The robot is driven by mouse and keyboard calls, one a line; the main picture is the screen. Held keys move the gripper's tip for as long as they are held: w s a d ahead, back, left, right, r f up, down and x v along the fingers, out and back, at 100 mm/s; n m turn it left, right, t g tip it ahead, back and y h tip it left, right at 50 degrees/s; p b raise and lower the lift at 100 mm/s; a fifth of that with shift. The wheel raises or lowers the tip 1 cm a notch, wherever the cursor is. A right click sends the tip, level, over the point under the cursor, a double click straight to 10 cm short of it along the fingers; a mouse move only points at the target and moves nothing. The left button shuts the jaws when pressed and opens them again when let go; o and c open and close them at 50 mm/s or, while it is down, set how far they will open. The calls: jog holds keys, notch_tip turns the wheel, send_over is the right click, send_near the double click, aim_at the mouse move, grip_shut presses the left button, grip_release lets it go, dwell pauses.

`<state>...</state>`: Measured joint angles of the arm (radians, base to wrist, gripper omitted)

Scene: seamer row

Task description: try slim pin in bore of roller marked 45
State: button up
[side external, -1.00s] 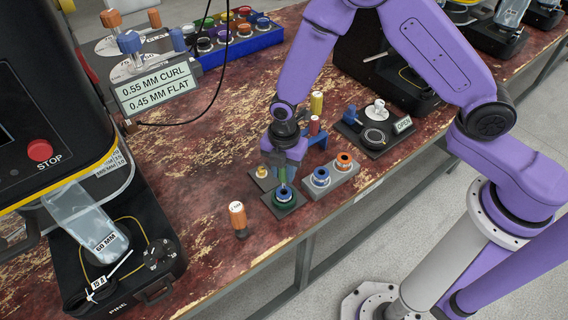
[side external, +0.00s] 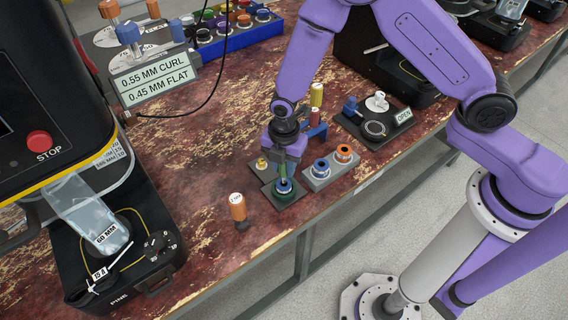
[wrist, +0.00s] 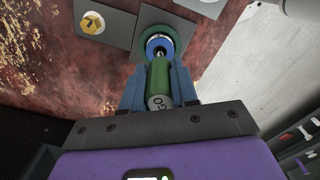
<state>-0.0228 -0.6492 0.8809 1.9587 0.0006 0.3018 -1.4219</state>
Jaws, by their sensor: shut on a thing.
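My gripper (side external: 284,172) is shut on a green-handled pin (wrist: 159,78) with GO on its end. The pin stands between the blue fingers in the wrist view, its thin tip pointing into or just over the bore of a green roller with a blue hub (wrist: 157,40). I cannot tell how deep the tip sits. The roller rests on a dark square plate (side external: 290,203); no number on it is readable. A blue-hubbed roller (side external: 320,168) and an orange-hubbed roller (side external: 343,154) stand on a grey block to the right.
A small brass piece (side external: 262,163) sits on another plate beside the roller. An orange-handled tool (side external: 238,208) stands in front. Red and yellow handles (side external: 316,95) are behind. A black machine (side external: 110,245) fills the left. The table edge runs close in front.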

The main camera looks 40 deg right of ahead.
jog(key=shift+f, duration=1.5)
dwell(1.7)
jog(key=shift+r, duration=0.15)
dwell(0.6)
jog(key=shift+r, duration=2.35)
